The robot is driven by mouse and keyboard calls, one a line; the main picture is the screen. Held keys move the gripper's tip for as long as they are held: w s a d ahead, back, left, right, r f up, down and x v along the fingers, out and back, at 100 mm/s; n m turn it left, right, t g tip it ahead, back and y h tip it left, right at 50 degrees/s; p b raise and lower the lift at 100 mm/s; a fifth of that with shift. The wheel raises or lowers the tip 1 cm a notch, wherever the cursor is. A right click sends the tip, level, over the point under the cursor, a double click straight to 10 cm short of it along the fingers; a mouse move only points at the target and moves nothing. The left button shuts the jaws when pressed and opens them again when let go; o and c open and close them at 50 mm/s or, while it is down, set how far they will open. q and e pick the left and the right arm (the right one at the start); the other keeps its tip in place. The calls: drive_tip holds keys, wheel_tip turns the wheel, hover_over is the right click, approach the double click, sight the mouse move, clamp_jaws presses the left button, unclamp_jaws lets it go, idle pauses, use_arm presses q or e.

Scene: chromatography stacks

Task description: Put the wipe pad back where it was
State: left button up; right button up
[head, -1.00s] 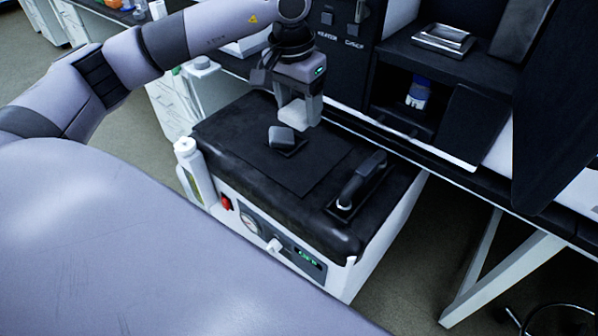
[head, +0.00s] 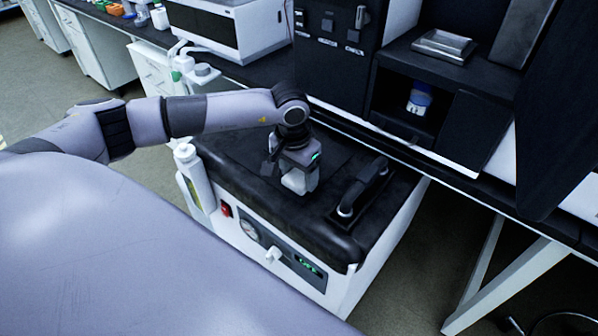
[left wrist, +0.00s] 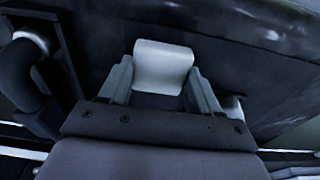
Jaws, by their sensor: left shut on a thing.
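The wipe pad, a small pale block (left wrist: 163,66), shows between the two fingers of my left gripper in the left wrist view. In the head view my left gripper (head: 298,184) is low over the black top of the white cabinet unit (head: 300,225). My right gripper is not in view.
A black handle (head: 363,187) stands on the unit's top just right of my gripper. A white bottle (head: 195,180) is at its left side. A dark bench cabinet with an open bay holding a blue-capped bottle (head: 419,98) is behind.

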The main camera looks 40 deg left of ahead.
sight(295, 181)
use_arm(q)
drive_tip(key=shift+f, duration=0.1)
drive_tip(key=o, duration=0.9)
drive_tip(key=shift+o, duration=0.2)
drive_tip(key=shift+r, duration=0.45)
wheel_tip(295, 181, up, 11)
drive_tip(key=s, duration=0.1)
drive_tip(key=shift+s+r, duration=0.2)
drive_tip(key=shift+s, duration=0.05)
